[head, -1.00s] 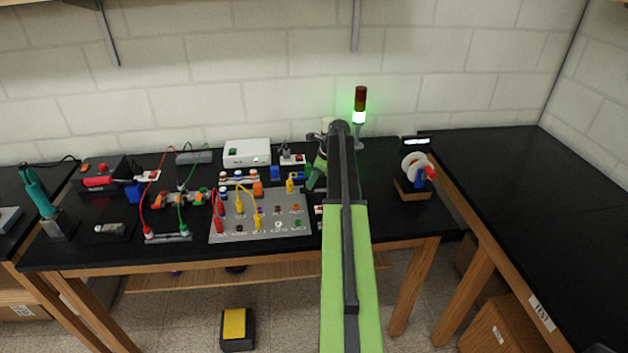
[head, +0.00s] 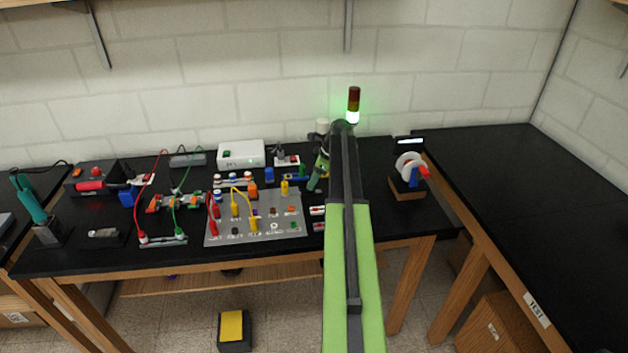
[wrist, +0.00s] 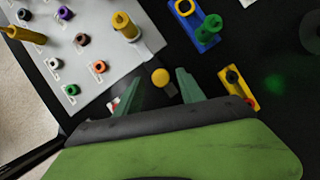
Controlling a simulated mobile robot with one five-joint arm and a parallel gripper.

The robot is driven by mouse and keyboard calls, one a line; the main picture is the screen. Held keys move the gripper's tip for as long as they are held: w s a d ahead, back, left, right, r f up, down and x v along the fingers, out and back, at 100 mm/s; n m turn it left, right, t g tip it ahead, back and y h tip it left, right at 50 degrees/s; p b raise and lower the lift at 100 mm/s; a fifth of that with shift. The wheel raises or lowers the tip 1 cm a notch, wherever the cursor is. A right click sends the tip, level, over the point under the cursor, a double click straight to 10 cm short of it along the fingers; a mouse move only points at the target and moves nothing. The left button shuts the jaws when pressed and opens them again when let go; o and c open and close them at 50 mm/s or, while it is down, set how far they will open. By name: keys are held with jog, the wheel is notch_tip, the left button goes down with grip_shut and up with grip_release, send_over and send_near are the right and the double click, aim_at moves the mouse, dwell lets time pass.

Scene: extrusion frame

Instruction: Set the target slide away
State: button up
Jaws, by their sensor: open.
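No part is clearly marked as the target slide, and I cannot tell which it is. Two small red-and-white pieces (head: 317,210) lie just right of the grey socket board (head: 268,231) in the head view. In the wrist view, a red-and-white bit (wrist: 113,104) is mostly hidden behind the left finger. My gripper (wrist: 158,91) is open over the black bench. A yellow ball-like knob (wrist: 160,77) and a small dark block show between and just beyond its fingertips; nothing is visibly gripped. In the head view, my arm hides part of the bench.
The socket board (wrist: 88,48) with upright yellow plugs is left of my gripper. A lit signal tower (head: 353,106) and spool stand (head: 410,182) stand behind and right.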

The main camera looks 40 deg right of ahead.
jog(key=p+v, duration=1.4)
jog(key=v, duration=0.2)
jog(key=shift+r+p, duration=0.3)
jog(key=shift+p, duration=0.1)
jog(key=shift+s, duration=0.1)
